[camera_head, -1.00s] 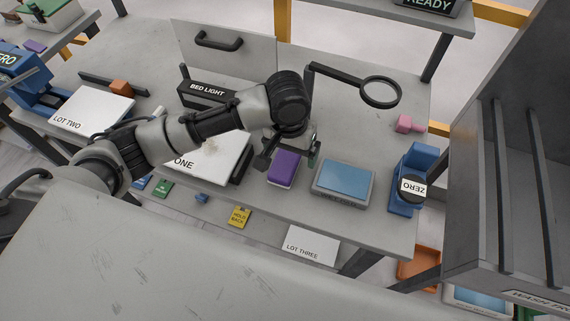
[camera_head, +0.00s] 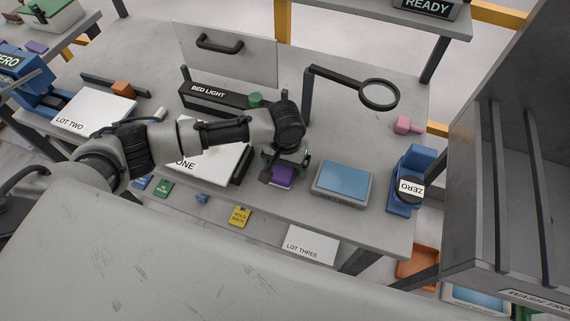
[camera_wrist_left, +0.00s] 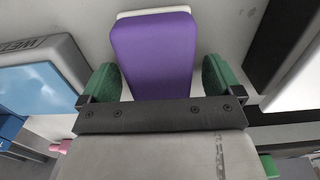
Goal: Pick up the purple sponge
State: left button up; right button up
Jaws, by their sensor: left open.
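The purple sponge (camera_head: 282,178) lies on the grey table, between the white "ONE" board and the blue pad, partly covered by my left gripper in the head view. My left gripper (camera_head: 287,170) is open above it. In the left wrist view the sponge (camera_wrist_left: 152,50) is purple with a white layer at its far end. The green-padded fingers of the gripper (camera_wrist_left: 160,82) stand on either side of its near end, with gaps visible. I cannot tell how far the fingers are above the table. My right gripper is not in view.
A blue pad in a grey tray (camera_head: 343,181) stands close on the right. The "ONE" board (camera_head: 205,160) is close on the left. A magnifier on a post (camera_head: 378,94) rises behind. A blue device (camera_head: 408,180) is farther right.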

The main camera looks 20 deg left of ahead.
pick_arm(q)
jog(key=shift+f, duration=0.3)
jog(key=c, duration=1)
notch_tip(320, 180, up, 10)
jog(key=shift+r+b, duration=0.1)
jog(key=shift+b, duration=0.35)
